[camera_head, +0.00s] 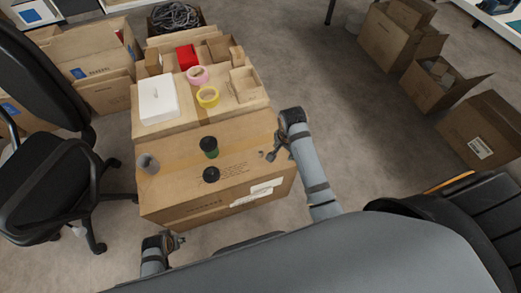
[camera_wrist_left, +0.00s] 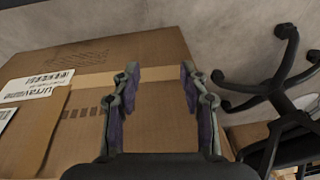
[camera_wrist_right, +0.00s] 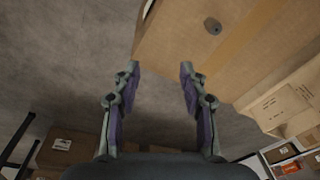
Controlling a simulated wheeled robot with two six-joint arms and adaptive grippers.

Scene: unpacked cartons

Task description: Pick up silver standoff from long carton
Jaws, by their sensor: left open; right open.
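The long carton (camera_head: 185,190) lies in front of me with a flat brown top. A small grey piece, likely the silver standoff (camera_head: 261,153), is on its top near the right edge; it also shows as a short dark grey cylinder (camera_wrist_right: 213,26) in the right wrist view. My right gripper (camera_head: 271,155) is open and empty by the carton's right edge, close beside that piece, which lies outside the fingers. My left gripper (camera_head: 180,240) is open and empty in front of the carton's lower left; the left wrist view shows the carton's side (camera_wrist_left: 150,60) beyond its fingers.
The long carton also bears a grey cup (camera_head: 148,163), a green and black jar (camera_head: 209,147) and a black round item (camera_head: 211,174). Behind are a white box (camera_head: 158,100), pink tape (camera_head: 197,75) and yellow tape (camera_head: 208,97). A black chair (camera_head: 50,170) stands left.

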